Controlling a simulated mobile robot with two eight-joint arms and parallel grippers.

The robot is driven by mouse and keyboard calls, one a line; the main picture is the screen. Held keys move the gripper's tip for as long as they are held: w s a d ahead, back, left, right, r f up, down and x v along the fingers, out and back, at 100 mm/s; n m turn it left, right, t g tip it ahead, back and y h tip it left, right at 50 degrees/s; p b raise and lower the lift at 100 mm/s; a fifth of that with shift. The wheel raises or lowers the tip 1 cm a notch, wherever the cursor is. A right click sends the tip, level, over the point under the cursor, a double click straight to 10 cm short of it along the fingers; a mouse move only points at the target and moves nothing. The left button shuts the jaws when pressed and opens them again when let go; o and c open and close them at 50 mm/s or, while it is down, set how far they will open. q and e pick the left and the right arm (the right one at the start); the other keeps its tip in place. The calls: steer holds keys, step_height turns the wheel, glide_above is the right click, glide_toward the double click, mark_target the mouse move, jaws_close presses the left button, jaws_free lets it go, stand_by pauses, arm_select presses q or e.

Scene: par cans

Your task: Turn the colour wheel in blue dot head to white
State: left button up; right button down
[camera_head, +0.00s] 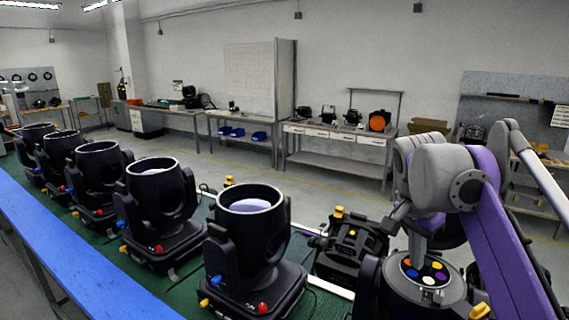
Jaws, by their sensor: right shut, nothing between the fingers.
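A colour wheel (427,271) with orange, blue, white, yellow and purple spots lies in the round opening of a black moving head (378,291) at the lower right. The white spot is at the wheel's near side. My right gripper (418,257) points down at the wheel from above, shut with nothing held. Its tips are at or just above the wheel; I cannot tell whether they touch it. The wheel's far part is partly hidden by the gripper. No blue dot is clearly visible on this head's body. My left gripper is out of view.
Several black par cans (252,258) with open tops stand in a row on a green-topped bench (192,284) with a blue front edge (70,245). A black unit with yellow knobs (352,243) stands close left of my right arm. Worktables (335,135) stand along the back wall.

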mark_target(410, 272)
steer(key=shift+a, duration=0.25)
steer(key=shift+w+d+v, duration=0.1)
steer(key=shift+d+v, duration=0.1)
steer(key=shift+v, duration=0.75)
steer(key=shift+w+d+v, duration=0.15)
steer(key=shift+d+v, duration=0.05)
steer(key=shift+v, duration=0.8)
steer(key=shift+w+d+v, duration=0.1)
steer(key=shift+d+v, duration=0.1)
steer(key=shift+v, duration=0.75)
steer(key=shift+r, duration=0.2)
